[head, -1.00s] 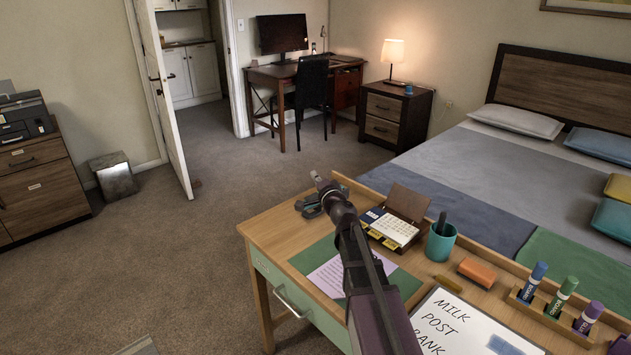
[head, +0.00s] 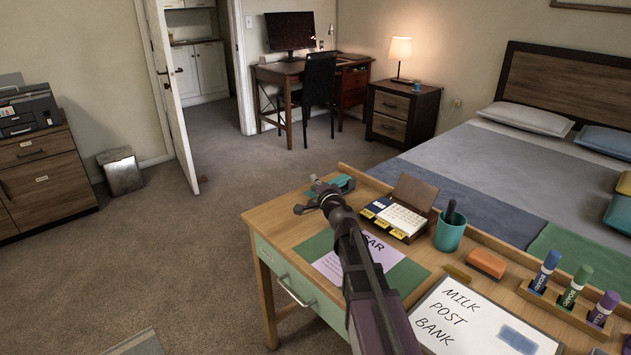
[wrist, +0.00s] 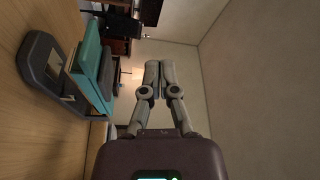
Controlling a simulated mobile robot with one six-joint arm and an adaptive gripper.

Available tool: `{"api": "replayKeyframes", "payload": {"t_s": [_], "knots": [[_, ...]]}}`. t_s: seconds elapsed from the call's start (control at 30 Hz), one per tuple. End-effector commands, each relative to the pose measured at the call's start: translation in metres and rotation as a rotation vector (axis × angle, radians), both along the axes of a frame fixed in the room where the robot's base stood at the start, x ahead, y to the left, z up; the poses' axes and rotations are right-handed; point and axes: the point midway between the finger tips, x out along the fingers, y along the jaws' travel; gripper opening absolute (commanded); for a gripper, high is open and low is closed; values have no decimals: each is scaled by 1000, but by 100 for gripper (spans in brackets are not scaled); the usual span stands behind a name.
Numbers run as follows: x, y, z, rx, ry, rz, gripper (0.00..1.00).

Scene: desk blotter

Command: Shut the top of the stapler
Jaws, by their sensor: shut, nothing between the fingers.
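The stapler has a teal upper part (head: 343,184) and a dark grey base, at the far left corner of the desk. My arm hides part of it in the head view. In the wrist view, which is turned sideways, the grey base (wrist: 38,62) lies on the wood at left and the teal part (wrist: 87,60) stands raised from it. A small metal plate shows on the base. My gripper (wrist: 160,68) is shut and empty, to the right of the teal part and apart from it in that picture. In the head view my gripper (head: 316,181) overlaps the stapler.
The desk (head: 268,222) also holds a printed sheet (head: 345,262), a calendar block (head: 400,218), a teal pen cup (head: 449,234), an orange eraser (head: 487,263), a whiteboard (head: 455,325) and several markers. A raised ledge runs along the back edge. Open carpet lies left of the desk.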

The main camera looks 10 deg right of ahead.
Motion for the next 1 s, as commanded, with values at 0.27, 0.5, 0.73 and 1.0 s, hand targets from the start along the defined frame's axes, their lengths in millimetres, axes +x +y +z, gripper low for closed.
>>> {"api": "replayKeyframes", "payload": {"t_s": [0.27, 0.5, 0.73, 1.0], "knots": [[0, 1, -1, 0, 0, 1, 0], [0, 1, 0, 0, 0, 1, 0], [0, 1, 6, 0, 0, 1, 0], [0, 2, 24, 0, 0, 1, 0]]}}
